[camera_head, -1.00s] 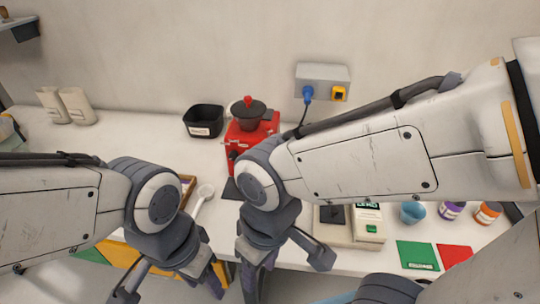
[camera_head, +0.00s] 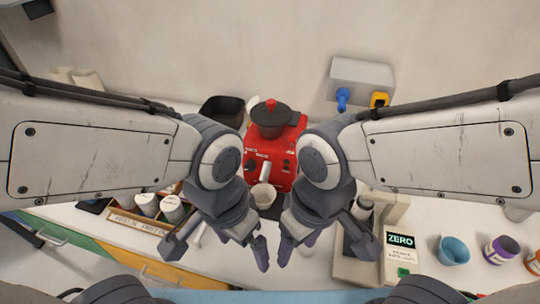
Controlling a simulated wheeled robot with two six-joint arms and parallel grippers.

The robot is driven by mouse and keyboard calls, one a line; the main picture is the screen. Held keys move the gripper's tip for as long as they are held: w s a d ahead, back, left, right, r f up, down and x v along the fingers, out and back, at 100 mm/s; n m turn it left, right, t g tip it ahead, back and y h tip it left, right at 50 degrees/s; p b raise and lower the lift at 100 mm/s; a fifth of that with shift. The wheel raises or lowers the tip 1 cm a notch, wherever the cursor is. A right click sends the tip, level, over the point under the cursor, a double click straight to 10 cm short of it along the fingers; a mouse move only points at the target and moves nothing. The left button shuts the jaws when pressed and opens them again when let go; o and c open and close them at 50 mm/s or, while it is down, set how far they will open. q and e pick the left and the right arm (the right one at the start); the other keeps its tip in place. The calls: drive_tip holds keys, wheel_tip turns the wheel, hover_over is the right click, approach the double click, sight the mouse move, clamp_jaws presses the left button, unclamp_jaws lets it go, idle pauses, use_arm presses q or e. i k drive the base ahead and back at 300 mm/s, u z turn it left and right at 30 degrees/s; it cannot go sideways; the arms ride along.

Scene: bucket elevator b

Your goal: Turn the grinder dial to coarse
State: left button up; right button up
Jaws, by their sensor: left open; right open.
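The red grinder (camera_head: 280,158) stands upright near the wall in the middle of the head view, with a dark hopper and red knob on top. A dark round dial (camera_head: 250,166) shows on the left of its front, partly beside my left arm; its setting is too small to read. A pale cup (camera_head: 263,195) sits at the front of the grinder. My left gripper (camera_head: 221,251) is open and empty, in front and to the left of the grinder. My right gripper (camera_head: 318,244) is open and empty, in front and to the right. Neither touches the grinder.
A black bin (camera_head: 222,110) stands behind my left arm. A wooden tray (camera_head: 137,222) with several canisters lies at left. A scale marked ZERO (camera_head: 398,258), a blue cup (camera_head: 453,250) and a purple pot (camera_head: 500,250) are at right. A wall socket box (camera_head: 361,78) holds a blue plug.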

sight(250, 165)
drive_tip(key=u, duration=0.05)
drive_tip(key=k, duration=1)
drive_tip(key=u, duration=1.7)
drive_tip(key=i, duration=1.2)
drive_tip(key=z, duration=2.25)
